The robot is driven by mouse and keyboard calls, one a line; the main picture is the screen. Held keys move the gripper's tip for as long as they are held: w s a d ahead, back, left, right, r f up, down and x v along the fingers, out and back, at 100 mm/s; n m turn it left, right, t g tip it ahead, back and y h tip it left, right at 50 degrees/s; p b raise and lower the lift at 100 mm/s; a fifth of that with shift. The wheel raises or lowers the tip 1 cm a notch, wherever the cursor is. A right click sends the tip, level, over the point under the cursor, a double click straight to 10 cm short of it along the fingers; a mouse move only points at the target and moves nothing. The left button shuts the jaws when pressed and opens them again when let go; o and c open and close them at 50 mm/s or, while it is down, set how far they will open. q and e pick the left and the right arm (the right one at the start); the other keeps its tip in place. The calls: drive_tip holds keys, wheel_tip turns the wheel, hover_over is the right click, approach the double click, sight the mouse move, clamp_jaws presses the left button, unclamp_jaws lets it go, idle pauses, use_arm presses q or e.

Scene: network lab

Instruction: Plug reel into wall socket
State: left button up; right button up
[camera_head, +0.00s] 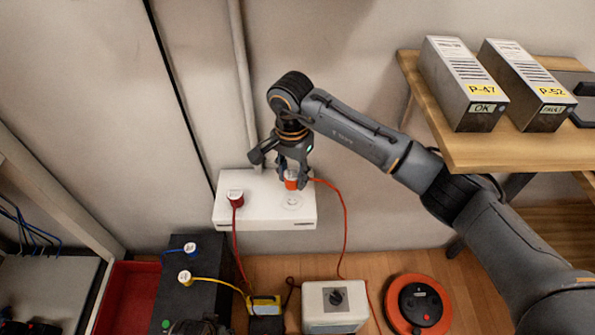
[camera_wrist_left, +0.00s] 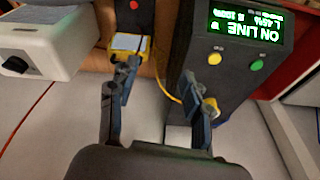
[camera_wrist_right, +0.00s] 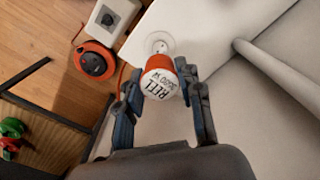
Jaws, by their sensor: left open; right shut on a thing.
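The orange and white reel plug (camera_head: 292,183) is held in my right gripper (camera_head: 292,170), just above the free right-hand socket (camera_head: 291,202) of the white wall box (camera_head: 265,215). In the right wrist view the plug (camera_wrist_right: 161,82) reads "REEL" and sits between the fingers; the round socket (camera_wrist_right: 160,43) shows beyond it, apart from the plug. The orange cable reel (camera_head: 418,305) lies on the floor, its red cord rising to the plug. My left gripper (camera_wrist_left: 170,76) is open and empty in front of the black power unit (camera_wrist_left: 225,75).
A red plug (camera_head: 236,198) sits in the box's left socket, its cord hanging down. A white box with a knob (camera_head: 335,305), a yellow device (camera_head: 263,305) and blue (camera_head: 190,248) and yellow plugs (camera_head: 185,277) on the power unit lie below. A wooden shelf (camera_head: 480,150) stands right.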

use_arm(q)
drive_tip(key=f, duration=0.1)
drive_tip(key=s+f, duration=0.1)
drive_tip(key=f, duration=0.1)
drive_tip(key=s+f, duration=0.1)
drive_tip(key=shift+a+f, duration=0.15)
drive_tip(key=shift+f, duration=0.15)
use_arm(e)
drive_tip(key=shift+f+b, duration=0.35)
drive_tip(key=shift+f, duration=0.3)
wheel_tip(320, 180, down, 4)
drive_tip(key=shift+r+b, duration=0.1)
drive_tip(key=shift+b, duration=0.95)
use_arm(q)
drive_tip(key=w+r, duration=0.3)
drive_tip(key=r, duration=0.7)
drive_tip(key=shift+r, duration=0.2)
use_arm(e)
drive_tip(key=shift+f, duration=0.3)
use_arm(q)
drive_tip(key=shift+d, duration=0.2)
drive_tip(key=shift+r+b, duration=0.1)
drive_tip(key=shift+b, duration=0.2)
drive_tip(key=shift+w+r+t, duration=0.2)
drive_tip(key=shift+r+t, duration=0.1)
drive_tip(key=shift+r, duration=0.35)
drive_tip(key=shift+s+a+f, duration=0.1)
drive_tip(key=shift+s+f, duration=0.1)
drive_tip(key=shift+f, duration=0.1)
